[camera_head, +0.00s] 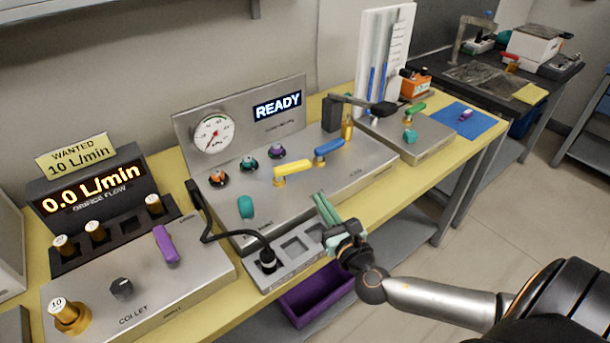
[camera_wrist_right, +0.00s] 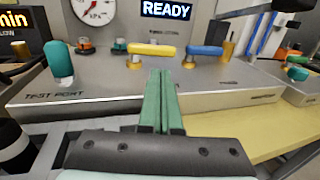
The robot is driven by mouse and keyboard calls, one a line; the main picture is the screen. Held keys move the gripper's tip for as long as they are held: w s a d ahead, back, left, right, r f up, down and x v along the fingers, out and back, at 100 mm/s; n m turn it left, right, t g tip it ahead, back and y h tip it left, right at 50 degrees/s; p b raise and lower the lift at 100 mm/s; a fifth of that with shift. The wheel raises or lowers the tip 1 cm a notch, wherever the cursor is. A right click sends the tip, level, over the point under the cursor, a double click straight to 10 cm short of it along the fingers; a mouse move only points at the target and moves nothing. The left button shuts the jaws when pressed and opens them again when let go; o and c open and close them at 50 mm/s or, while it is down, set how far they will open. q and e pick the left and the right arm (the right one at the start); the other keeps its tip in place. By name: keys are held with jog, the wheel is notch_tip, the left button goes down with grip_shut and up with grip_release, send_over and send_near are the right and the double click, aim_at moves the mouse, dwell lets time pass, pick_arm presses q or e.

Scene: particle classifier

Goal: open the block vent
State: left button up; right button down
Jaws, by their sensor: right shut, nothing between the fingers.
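A silver block (camera_head: 345,180) with a READY display stands on the bench. It carries a yellow lever (camera_head: 294,172), a blue lever (camera_head: 329,150) and a teal handle (camera_head: 246,206). I cannot tell from the labels which handle is the block vent. In the right wrist view the yellow lever (camera_wrist_right: 143,49), blue lever (camera_wrist_right: 205,51) and teal handle (camera_wrist_right: 60,63) lie beyond the fingers. My right gripper (camera_head: 320,197) is shut and empty at the block's front edge, its green fingers (camera_wrist_right: 161,78) together and pointing toward the levers. My left gripper is not in view.
A pressure gauge (camera_head: 213,134) and several coloured knobs are on the block. A black cable (camera_head: 205,222) runs to a socket tray (camera_head: 300,245) at the front. The collet block (camera_head: 140,285) with a purple handle is left; another block (camera_head: 425,137) is right.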

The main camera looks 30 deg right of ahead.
aim_at(304, 168)
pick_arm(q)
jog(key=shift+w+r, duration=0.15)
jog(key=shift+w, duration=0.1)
pick_arm(e)
jog(key=w, duration=0.3)
jog(key=w+d, duration=0.1)
jog(key=w, duration=0.5)
jog(key=shift+w+d, duration=0.15)
jog(key=shift+d, duration=0.2)
jog(key=shift+w+d, duration=0.1)
jog(key=shift+d, duration=0.05)
jog(key=shift+w+d+f+b, duration=0.15)
jog(key=shift+w+d+b, duration=0.05)
jog(key=shift+d+b, duration=0.1)
jog(key=shift+w+n+y+b, duration=0.1)
jog(key=shift+n+y+b, duration=0.3)
jog(key=shift+y, duration=0.3)
jog(key=shift+w+d, duration=0.15)
jog(key=shift+w, duration=0.15)
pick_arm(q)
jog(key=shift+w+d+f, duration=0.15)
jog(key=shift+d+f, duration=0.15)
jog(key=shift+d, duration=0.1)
pick_arm(e)
jog(key=shift+d+r, duration=0.1)
jog(key=shift+r, duration=0.1)
